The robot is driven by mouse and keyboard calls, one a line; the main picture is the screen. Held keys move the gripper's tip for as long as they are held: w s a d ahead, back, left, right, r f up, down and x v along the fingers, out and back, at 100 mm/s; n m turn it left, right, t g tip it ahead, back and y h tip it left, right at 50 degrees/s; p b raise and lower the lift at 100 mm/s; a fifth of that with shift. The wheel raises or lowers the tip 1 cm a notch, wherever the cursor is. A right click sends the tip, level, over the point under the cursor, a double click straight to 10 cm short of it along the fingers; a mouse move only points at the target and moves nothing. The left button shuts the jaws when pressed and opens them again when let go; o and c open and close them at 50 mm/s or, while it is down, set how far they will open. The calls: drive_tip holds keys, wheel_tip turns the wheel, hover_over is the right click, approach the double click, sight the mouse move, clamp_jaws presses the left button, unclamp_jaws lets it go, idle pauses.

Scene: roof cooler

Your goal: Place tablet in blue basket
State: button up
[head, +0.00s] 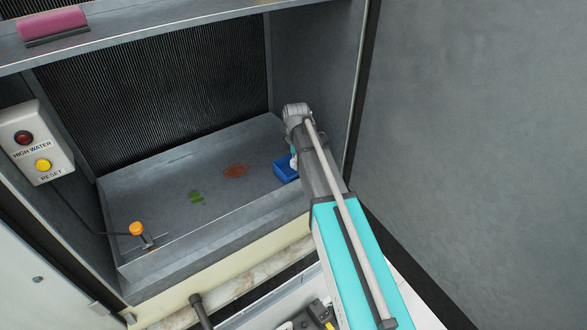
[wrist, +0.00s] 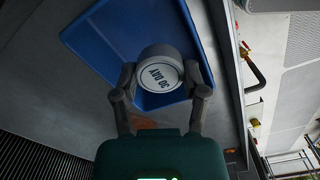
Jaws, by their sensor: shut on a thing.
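The tablet is a grey-white round puck marked "30 DAY" (wrist: 161,74) in the wrist view. My gripper (wrist: 160,82) is shut on it, with one finger on each side. The blue basket (wrist: 100,38) lies behind the tablet in the wrist view, and the tablet overlaps its open area. I cannot tell whether the tablet touches the basket floor. In the head view the blue basket (head: 285,169) sits at the right end of the grey basin, partly hidden by my arm. My gripper and the tablet are mostly hidden there.
An orange float (head: 136,229) stands at the basin's left front. A green patch (head: 195,196) and a rust-coloured patch (head: 235,171) mark the basin floor. A control box (head: 36,142) hangs at left. A grey side wall (head: 318,70) stands close to my arm.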

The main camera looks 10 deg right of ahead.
drive_tip(key=shift+w+a+f+b, duration=0.1)
drive_tip(key=shift+w+f+b, duration=0.35)
drive_tip(key=shift+f+b, duration=1.5)
drive_tip(key=shift+f, duration=0.05)
drive_tip(key=shift+s+f, duration=0.1)
drive_tip(key=shift+f, duration=0.1)
drive_tip(key=o, duration=1)
drive_tip(key=shift+o, duration=0.2)
drive_tip(key=shift+r, duration=0.2)
wheel_tip(320, 180, up, 12)
drive_tip(key=p, duration=1.2)
